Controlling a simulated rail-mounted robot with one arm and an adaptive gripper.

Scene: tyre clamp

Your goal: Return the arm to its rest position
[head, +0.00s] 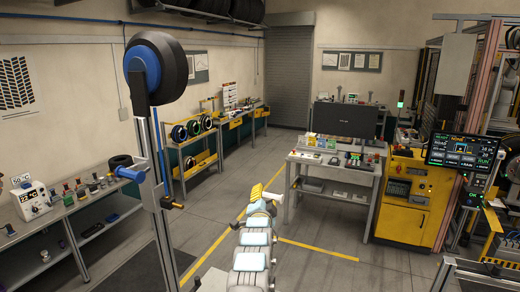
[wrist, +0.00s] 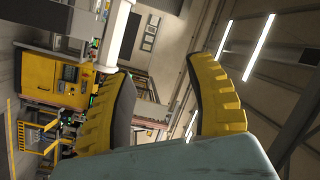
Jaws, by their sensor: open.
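My gripper (wrist: 163,78) shows in the wrist view with its two yellow, dark-padded fingers spread apart and nothing between them. In the head view my gripper (head: 262,193) is a small yellow shape at the far end of my pale blue and grey arm. The arm reaches away from the lower middle of the picture, over open floor. The gripper touches nothing that I can see. A black tyre (head: 168,63) with a blue part hangs on top of a tall metal stand (head: 163,200) to the left, well apart from the gripper.
A workbench (head: 330,163) with a dark monitor (head: 345,119) stands beyond the gripper, beside a yellow cabinet (head: 405,195). A status screen (head: 464,152) is at the right. A long bench (head: 80,212) with small items runs along the left wall. The floor (head: 320,265) right of my arm is clear.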

